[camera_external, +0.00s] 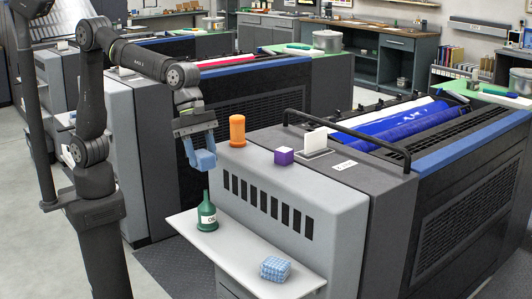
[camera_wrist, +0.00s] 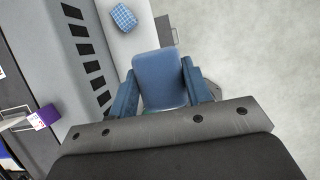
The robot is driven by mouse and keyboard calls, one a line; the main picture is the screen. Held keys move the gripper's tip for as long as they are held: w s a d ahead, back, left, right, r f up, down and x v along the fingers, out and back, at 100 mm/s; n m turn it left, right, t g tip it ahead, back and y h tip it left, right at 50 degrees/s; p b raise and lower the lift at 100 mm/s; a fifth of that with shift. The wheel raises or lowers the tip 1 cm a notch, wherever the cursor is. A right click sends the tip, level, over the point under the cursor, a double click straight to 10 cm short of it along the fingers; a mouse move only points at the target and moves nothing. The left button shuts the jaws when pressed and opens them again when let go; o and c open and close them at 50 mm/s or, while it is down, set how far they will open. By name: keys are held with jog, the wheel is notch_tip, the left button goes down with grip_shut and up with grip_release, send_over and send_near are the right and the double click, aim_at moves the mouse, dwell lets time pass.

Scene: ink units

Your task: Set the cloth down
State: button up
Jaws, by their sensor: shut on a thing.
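My gripper (camera_external: 203,160) is shut on a plain blue, block-like folded cloth (camera_external: 205,161), held in the air above the left end of the light grey shelf. In the wrist view the cloth (camera_wrist: 160,78) sits between the two blue fingers. A second item, a blue checkered cloth-like block (camera_external: 275,268), lies at the near right end of the shelf (camera_external: 240,252); it also shows at the top of the wrist view (camera_wrist: 124,18).
A green bottle (camera_external: 207,215) stands on the shelf below my gripper. An orange cylinder (camera_external: 237,130) and a purple box (camera_external: 284,156) stand on the grey machine top. The shelf between bottle and checkered block is clear.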

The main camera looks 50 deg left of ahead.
aim_at(205, 152)
jog(key=r, duration=0.4)
jog(key=w+r, duration=0.1)
jog(key=r, duration=0.2)
jog(key=shift+a, duration=0.1)
jog(key=w+a+n+t, duration=0.1)
jog(key=w+a, duration=0.3)
jog(key=w, duration=0.6)
jog(key=w+a+n, duration=0.2)
jog(key=w+a, duration=0.2)
jog(key=w, duration=0.5)
jog(key=w+a+n+t, duration=0.1)
jog(key=w+a, duration=0.3)
jog(key=w, duration=0.6)
jog(key=shift+n+y, duration=0.3)
jog(key=w+a+f, duration=0.1)
jog(key=w+f, duration=0.2)
jog(key=f, duration=0.1)
jog(key=w+a+f, duration=0.2)
jog(key=w+f, duration=0.1)
jog(key=f, duration=0.1)
jog(key=w+a+f, duration=0.1)
jog(key=w+f, duration=0.2)
jog(key=w, duration=0.1)
jog(key=shift+w+a+f, duration=0.1)
jog(key=shift+a+f, duration=0.25)
jog(key=shift+f, duration=0.05)
jog(key=shift+w+a+f, duration=0.1)
jog(key=shift+w+f, duration=0.15)
jog(key=shift+f, duration=1.85)
jog(key=shift+f, duration=0.1)
